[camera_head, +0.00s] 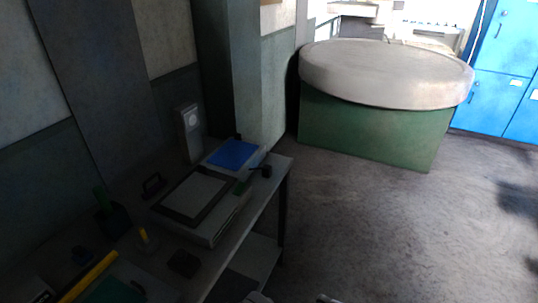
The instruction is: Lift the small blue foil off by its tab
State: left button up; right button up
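A small blue foil (232,154) lies flat on a pale block (211,161) at the far end of the dark workbench. A small dark piece sits at its back edge and another dark knob-like piece (266,171) by its front right; I cannot tell which, if either, is its tab. No gripper shows near the foil. Only small pale parts, perhaps mine, show at the bottom edge, and neither gripper can be made out.
A larger dark-framed plate (193,196) on a pale block lies nearer on the bench. An upright grey device (190,130) stands behind. Floor to the right is clear.

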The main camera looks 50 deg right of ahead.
aim_at(233, 155)
jog(key=k+l+z, duration=0.15)
jog(key=l+z, duration=0.2)
jog(key=k+l+z, duration=0.1)
jog(key=l+z, duration=0.55)
jog(key=u, duration=0.5)
jog(key=i+l+u, duration=0.1)
jog(key=l+u, duration=0.25)
jog(key=i+l+u, duration=0.1)
jog(key=u, duration=0.25)
jog(key=l+u, duration=0.7)
jog(key=l, duration=0.8)
jog(key=k, duration=0.05)
